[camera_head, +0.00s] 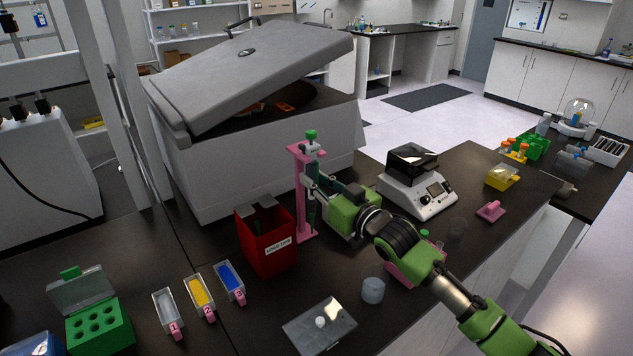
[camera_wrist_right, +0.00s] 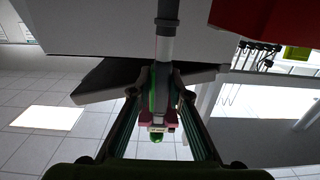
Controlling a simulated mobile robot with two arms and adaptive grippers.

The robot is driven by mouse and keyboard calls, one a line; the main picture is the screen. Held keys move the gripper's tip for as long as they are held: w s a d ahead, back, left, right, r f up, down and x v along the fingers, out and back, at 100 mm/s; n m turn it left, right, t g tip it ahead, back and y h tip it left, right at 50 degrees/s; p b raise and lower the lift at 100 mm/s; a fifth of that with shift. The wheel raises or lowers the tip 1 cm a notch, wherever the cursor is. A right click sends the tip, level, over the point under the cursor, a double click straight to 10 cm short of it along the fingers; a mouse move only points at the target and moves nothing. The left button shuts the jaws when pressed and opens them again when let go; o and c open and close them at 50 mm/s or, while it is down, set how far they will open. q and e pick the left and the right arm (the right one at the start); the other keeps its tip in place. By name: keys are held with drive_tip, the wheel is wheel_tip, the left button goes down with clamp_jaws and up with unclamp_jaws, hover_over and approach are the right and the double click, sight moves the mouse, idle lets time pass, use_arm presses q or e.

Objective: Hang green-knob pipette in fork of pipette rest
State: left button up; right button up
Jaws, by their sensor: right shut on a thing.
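The green-knob pipette (camera_head: 311,150) stands upright at the pink pipette rest (camera_head: 301,195), its green knob above the rest's top. My right gripper (camera_head: 313,178) is shut on the pipette's body, reaching in from the right. In the right wrist view the pipette (camera_wrist_right: 166,50) runs between the closed fingers (camera_wrist_right: 160,90). Its green knob shows beyond them beside the pink top of the rest (camera_wrist_right: 144,124). The gripper partly hides the rest, and I cannot tell whether the pipette sits in the fork. My left gripper is not in view.
A red waste bin (camera_head: 266,243) stands just left of the rest's base. A large grey centrifuge (camera_head: 255,150) with a raised lid is behind. A white device (camera_head: 418,188) stands to the right. Numbered trays (camera_head: 199,298) and a clear box (camera_head: 320,328) are in front.

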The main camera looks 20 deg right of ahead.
drive_tip(key=shift+w, duration=0.15)
drive_tip(key=shift+f, duration=0.35)
idle(0.8)
drive_tip(key=o, duration=0.7)
drive_tip(key=shift+o, duration=0.2)
drive_tip(key=v, duration=1.2)
